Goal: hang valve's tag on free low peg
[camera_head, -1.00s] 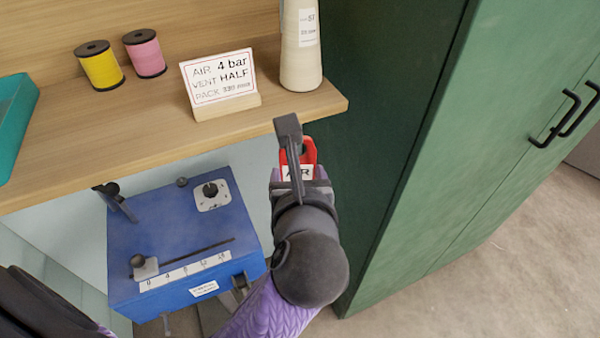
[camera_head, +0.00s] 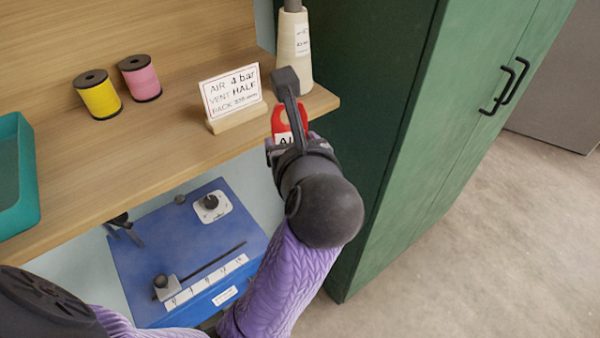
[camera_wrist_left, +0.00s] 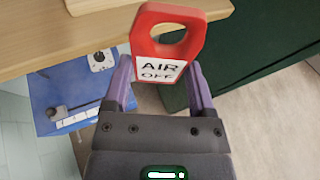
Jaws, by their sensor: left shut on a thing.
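A red tag (camera_head: 280,122) with a white label stands up from my left gripper (camera_head: 292,138), partly hidden by a dark grey part in front of it. In the left wrist view the tag (camera_wrist_left: 162,45) reads "AIR OFF" and has a large hole at its top. My left gripper (camera_wrist_left: 160,88) is shut on the tag's lower part. It is close to the wooden shelf's front right corner in the head view. I cannot make out any peg or any clear valve. My right gripper is not in view.
The shelf (camera_head: 120,175) carries a sign card (camera_head: 232,92), a cream cone (camera_head: 295,45), yellow (camera_head: 98,97) and pink (camera_head: 140,80) spools and a teal tray (camera_head: 25,195). A blue machine (camera_head: 150,260) with knobs is below. A green cabinet (camera_head: 400,170) stands right.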

